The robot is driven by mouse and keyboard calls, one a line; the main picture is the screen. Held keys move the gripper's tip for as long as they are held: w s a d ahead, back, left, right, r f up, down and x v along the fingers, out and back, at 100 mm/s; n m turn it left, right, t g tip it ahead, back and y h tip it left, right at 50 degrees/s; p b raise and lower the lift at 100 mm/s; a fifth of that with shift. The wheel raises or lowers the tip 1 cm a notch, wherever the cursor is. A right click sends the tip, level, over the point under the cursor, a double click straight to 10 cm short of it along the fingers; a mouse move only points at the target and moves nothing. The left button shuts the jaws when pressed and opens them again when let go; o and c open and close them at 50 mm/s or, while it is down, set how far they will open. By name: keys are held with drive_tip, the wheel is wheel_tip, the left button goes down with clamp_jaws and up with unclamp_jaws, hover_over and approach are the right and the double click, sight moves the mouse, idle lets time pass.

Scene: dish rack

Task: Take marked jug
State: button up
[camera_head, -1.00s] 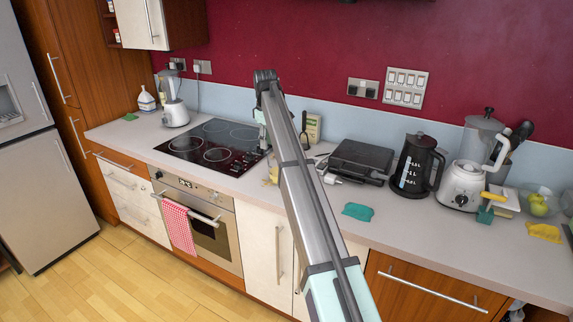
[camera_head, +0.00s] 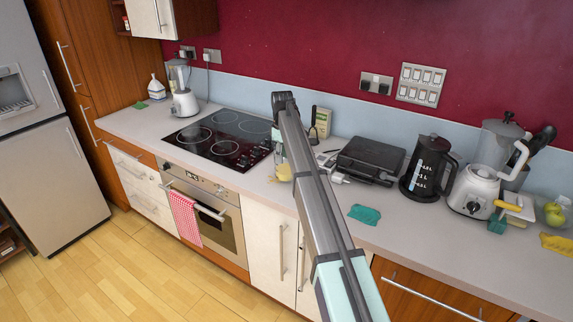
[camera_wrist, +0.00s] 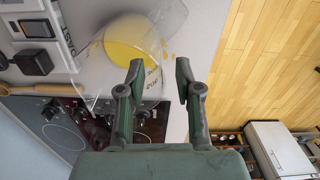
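In the wrist view a clear jug (camera_wrist: 105,72) with dark printed marks holds something yellow. It lies at the upper left of my gripper (camera_wrist: 159,70), by the left fingertip. My gripper is open, with two dark fingers apart and nothing seen held between them. I cannot tell whether the left finger touches the jug. In the head view my arm hides most of this spot. A pale yellow patch (camera_head: 284,173) shows beside the arm at the counter's front edge, right of the hob.
The hob (camera_head: 225,140) is left of the arm. A dark grill (camera_head: 369,158), a black kettle with level marks (camera_head: 422,170) and a white blender (camera_head: 474,188) stand right. A teal cloth (camera_head: 364,214) lies on the counter (camera_head: 420,240). A wooden handle (camera_wrist: 22,88) lies near the jug.

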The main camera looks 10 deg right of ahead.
drive_tip(key=p, duration=0.3)
hover_over(282, 179)
drive_tip(key=shift+f, duration=3.35)
clamp_jaws()
